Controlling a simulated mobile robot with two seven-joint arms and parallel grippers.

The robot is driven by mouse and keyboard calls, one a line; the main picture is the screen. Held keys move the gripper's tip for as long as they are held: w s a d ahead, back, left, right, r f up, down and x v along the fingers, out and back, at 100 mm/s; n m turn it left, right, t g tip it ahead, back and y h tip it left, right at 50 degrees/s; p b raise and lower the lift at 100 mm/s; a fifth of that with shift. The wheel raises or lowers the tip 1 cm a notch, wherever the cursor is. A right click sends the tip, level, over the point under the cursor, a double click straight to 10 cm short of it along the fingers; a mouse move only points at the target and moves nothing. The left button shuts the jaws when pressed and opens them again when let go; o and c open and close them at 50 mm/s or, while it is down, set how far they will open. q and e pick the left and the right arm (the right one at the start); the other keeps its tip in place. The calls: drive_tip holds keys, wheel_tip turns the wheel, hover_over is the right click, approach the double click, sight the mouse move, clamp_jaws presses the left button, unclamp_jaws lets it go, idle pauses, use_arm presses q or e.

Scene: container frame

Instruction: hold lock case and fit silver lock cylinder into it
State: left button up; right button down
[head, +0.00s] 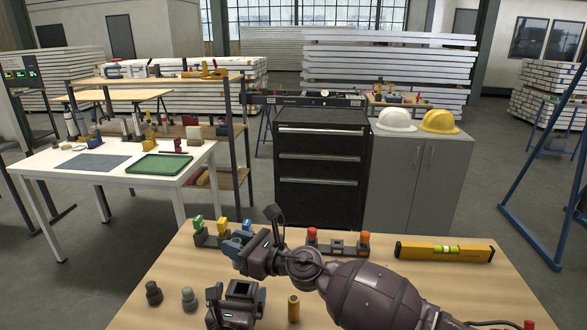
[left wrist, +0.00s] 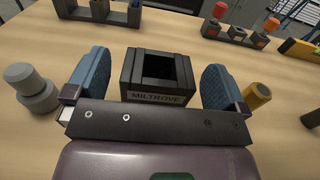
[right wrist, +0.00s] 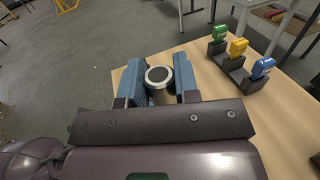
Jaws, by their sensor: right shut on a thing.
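The lock case (left wrist: 158,98) is a black box with a square opening on top and a MILTROVE label. It stands on the table between the spread blue fingers of my left gripper (left wrist: 158,85), with a small gap on each side. In the head view the case (head: 240,289) sits between the fingers of the lower gripper. My right gripper (right wrist: 160,84) is shut on the silver lock cylinder (right wrist: 160,76), a round piece with a bright rim and dark centre. In the head view my right gripper (head: 237,245) is above and behind the case; the cylinder is hidden there.
A rack (head: 210,239) with green, yellow and blue pieces stands behind. Another rack (head: 337,248) holds red and orange-topped pieces. A yellow level (head: 445,252) lies at right. A dark knob (head: 153,293) and grey knob (head: 189,298) stand left; a gold cylinder (head: 293,308) stands right of the case.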

use_arm(q)
drive_tip(key=s, duration=1.2)
use_arm(e)
drive_tip(key=shift+d+t, duration=0.3)
drive_tip(key=shift+d, duration=0.25)
use_arm(q)
drive_tip(key=s+a+f+n+g, duration=0.3)
drive_tip(key=s+a+f+n, duration=0.2)
drive_tip(key=n, duration=1.2)
drive_tip(key=s+a+f+n+g, duration=0.3)
drive_tip(key=s+a+f+n, duration=0.2)
drive_tip(key=n, duration=1.3)
drive_tip(key=s+f, duration=0.2)
drive_tip(key=s, duration=0.1)
drive_tip(key=shift+s+a+f+y, duration=0.3)
drive_tip(key=shift+a+f+y, duration=0.05)
drive_tip(key=shift+y, duration=0.05)
use_arm(e)
drive_tip(key=s+d+f+m+t+h, duration=0.1)
drive_tip(key=s+d+m+t+h, duration=0.2)
drive_tip(key=d, duration=0.9)
drive_tip(key=s+d+f+m+t+h, duration=0.1)
drive_tip(key=s+d+m+t+h, duration=0.3)
drive_tip(key=d, duration=0.8)
drive_tip(key=s+d+f+m+t+h, duration=0.2)
drive_tip(key=s+d+m+t+h, duration=0.2)
drive_tip(key=d+h, duration=0.5)
drive_tip(key=d+m, duration=0.2)
drive_tip(key=d, duration=0.1)
drive_tip(key=shift+d+m+h, duration=0.4)
